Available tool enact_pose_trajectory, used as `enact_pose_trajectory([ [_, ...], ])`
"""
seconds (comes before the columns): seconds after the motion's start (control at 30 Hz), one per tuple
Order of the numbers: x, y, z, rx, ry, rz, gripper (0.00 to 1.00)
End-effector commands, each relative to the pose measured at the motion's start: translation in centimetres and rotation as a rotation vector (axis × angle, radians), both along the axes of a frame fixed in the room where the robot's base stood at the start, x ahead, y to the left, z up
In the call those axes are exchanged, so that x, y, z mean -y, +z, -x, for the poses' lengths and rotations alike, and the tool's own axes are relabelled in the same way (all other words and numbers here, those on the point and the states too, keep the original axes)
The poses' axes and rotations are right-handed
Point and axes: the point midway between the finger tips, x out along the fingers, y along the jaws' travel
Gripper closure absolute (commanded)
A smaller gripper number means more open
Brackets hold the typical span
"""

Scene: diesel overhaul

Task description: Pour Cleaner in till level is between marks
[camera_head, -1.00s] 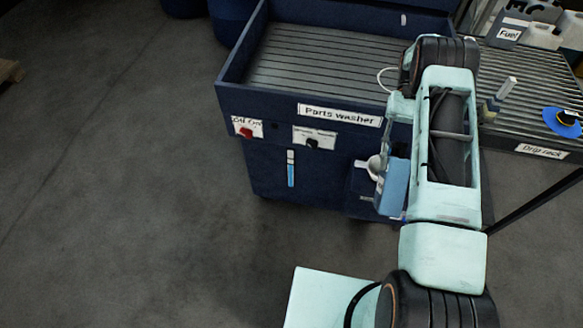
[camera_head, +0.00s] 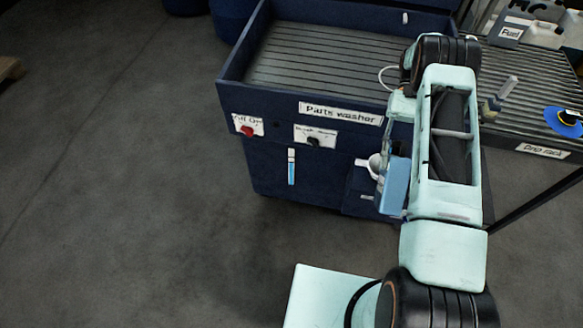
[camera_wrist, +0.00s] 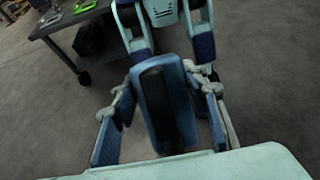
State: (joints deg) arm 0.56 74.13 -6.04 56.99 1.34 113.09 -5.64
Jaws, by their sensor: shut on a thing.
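The dark blue parts washer (camera_head: 270,180) stands ahead. A narrow upright level gauge (camera_head: 291,167) on its front shows a light blue column with a pale part above. The marks are too small to read. My gripper (camera_wrist: 162,128) is shut on a blue container with a dark strip (camera_wrist: 165,105), between its two pads in the wrist view. In the head view the blue container (camera_head: 396,186) is beside the washer's front right, partly behind my arm. No label on it is readable. Its mouth, any flow and any filler opening cannot be made out.
The washer's front has a red knob (camera_head: 247,131) and a black knob (camera_head: 313,141). A drip rack (camera_head: 540,95) at right holds bottles and a blue disc (camera_head: 563,121). The floor at left is clear.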

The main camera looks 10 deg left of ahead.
Motion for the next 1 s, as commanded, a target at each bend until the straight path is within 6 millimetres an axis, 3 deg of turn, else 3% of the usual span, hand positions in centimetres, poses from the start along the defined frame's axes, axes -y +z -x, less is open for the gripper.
enact_pose_trajectory([
  [1.0, 0.02, -0.03, -0.15, -0.041, 0.000, 0.000, 1.00],
])
